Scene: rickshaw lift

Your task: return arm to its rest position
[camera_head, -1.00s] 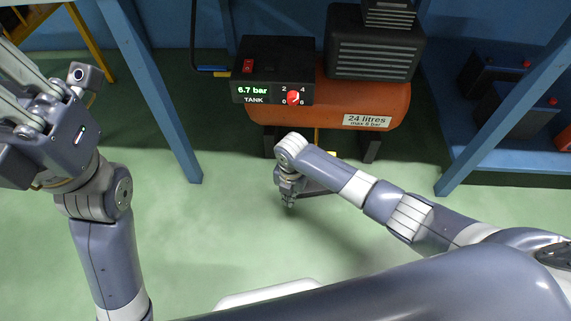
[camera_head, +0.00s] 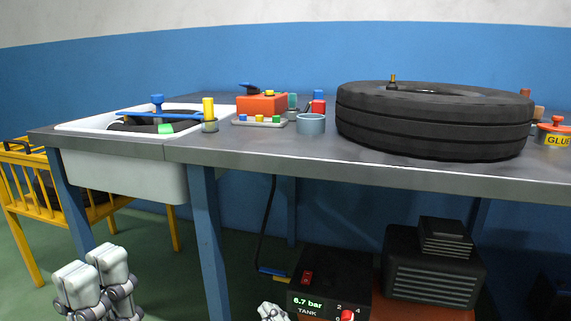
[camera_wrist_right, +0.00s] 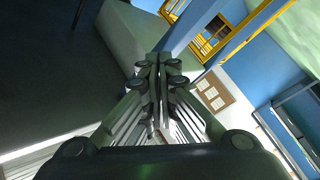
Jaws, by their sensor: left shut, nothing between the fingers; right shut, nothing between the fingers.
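My left gripper (camera_head: 97,282) shows at the lower left of the head view, in front of the bench leg and below the sink. Its pale fingers lie close side by side and hold nothing. My right gripper (camera_wrist_right: 157,65) fills the middle of the right wrist view. Its fingers are together and empty, with nothing touching them. In the head view only a small pale part of my right arm (camera_head: 272,311) shows at the bottom edge, beside the tank controller (camera_head: 330,282). The rest of both arms is out of the head view.
The workbench (camera_head: 250,150) carries a black tyre (camera_head: 430,125), a white sink (camera_head: 125,175) and small tools. A compressor (camera_head: 432,262) stands under it. A blue bench leg (camera_head: 208,235) rises between my arms. A yellow rack (camera_head: 30,190) stands at left.

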